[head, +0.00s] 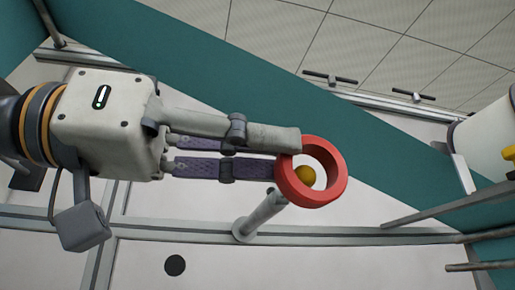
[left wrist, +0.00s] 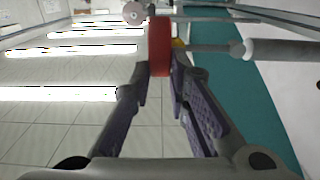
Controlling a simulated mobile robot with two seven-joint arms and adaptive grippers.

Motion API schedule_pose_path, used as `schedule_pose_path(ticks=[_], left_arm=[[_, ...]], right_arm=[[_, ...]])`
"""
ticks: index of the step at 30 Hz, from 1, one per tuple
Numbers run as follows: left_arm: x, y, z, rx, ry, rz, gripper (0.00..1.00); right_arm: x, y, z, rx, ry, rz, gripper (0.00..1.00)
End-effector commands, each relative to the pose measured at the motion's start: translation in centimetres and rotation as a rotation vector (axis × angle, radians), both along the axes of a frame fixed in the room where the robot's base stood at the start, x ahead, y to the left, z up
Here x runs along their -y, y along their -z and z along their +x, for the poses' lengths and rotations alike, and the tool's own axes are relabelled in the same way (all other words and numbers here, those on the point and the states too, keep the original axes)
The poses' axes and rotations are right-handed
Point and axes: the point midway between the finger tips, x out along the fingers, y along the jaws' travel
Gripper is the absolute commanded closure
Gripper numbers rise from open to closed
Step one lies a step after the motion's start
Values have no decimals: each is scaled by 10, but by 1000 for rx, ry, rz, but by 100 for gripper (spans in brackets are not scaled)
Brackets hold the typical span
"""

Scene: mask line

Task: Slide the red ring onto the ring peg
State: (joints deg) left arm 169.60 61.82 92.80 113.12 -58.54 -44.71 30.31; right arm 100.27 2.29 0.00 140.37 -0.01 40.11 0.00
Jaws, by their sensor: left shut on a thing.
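The red ring (head: 338,172) is held at the fingertips of my left gripper (head: 287,155), which is shut on its near rim. The ring peg (head: 262,214) is a grey rod with a yellow tip, rising from a rail on the wall panel. In the head view the yellow tip (head: 305,176) shows through the ring's hole. In the left wrist view the red ring (left wrist: 160,46) is edge-on, and the peg (left wrist: 212,47) lies to its right with its tip close against the ring's side. I cannot tell whether the tip is inside the hole. My right gripper is not in view.
A teal band (head: 215,85) crosses the pale panel behind. Grey rails (head: 345,237) run below the ring, and bars (head: 430,212) jut in at the right. A white rounded body (head: 485,135) stands at the right edge. The space just around the ring looks clear.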

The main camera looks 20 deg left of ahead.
Motion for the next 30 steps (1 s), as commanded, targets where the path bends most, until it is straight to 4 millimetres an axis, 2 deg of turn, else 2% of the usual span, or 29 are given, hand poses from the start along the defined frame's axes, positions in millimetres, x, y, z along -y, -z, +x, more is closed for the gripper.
schedule_pose_path(ticks=[9,30], left_arm=[[1,0,-1,1,0,0,100],[23,0,-30,1,0,1,100]], right_arm=[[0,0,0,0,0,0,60],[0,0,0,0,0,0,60]])
